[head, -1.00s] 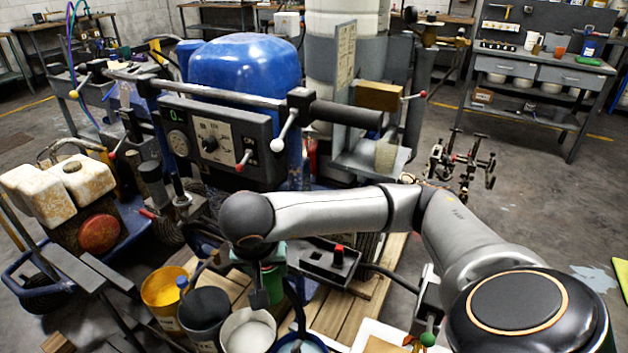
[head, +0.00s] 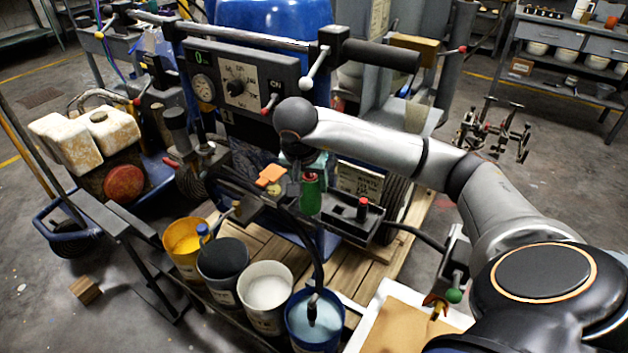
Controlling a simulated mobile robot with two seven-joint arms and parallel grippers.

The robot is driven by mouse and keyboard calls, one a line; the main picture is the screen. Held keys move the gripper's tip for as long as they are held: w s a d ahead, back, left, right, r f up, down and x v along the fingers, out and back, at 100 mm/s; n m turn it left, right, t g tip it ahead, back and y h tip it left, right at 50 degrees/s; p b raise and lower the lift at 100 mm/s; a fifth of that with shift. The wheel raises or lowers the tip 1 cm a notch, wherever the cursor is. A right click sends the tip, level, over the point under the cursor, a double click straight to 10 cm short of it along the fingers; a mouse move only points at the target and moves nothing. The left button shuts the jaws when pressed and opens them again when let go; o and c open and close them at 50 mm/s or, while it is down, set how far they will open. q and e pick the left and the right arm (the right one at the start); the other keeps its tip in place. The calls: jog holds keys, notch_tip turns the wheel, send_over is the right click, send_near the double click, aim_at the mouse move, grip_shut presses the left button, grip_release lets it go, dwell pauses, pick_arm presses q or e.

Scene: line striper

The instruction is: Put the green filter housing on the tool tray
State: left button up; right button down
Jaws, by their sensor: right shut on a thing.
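The green filter housing (head: 310,196) is a small upright green cylinder near the middle of the head view, in front of the machine. My right gripper (head: 304,172) comes down on its top from above and is shut on it; the fingers are small and partly hidden by my wrist. A dark, shallow tray-like shelf (head: 345,228) with a red-topped part lies just right of and below the housing; it appears to be the tool tray. I cannot tell whether the housing touches it. My left gripper is not in view.
Buckets with yellow (head: 184,245), dark (head: 222,262), white (head: 266,292) and blue (head: 314,322) contents stand in front. A dark hose runs down into the blue one. An orange piece (head: 271,175) lies left of the housing. A white-rimmed tray (head: 398,322) is at lower right.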

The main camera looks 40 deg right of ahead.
jog(key=w+d+f, duration=0.1)
jog(key=d+f, duration=0.1)
jog(key=shift+w+d+f, duration=0.15)
jog(key=shift+w+d, duration=0.15)
jog(key=shift+w, duration=0.1)
jog(key=shift+f, duration=0.1)
jog(key=shift+c, duration=1)
grip_release()
jog(key=shift+r, duration=0.3)
jog(key=s+a, duration=0.7)
jog(key=a, duration=0.3)
jog(key=shift+a+r+b, duration=0.2)
jog(key=shift+r+b, duration=0.15)
jog(key=shift+b, duration=0.1)
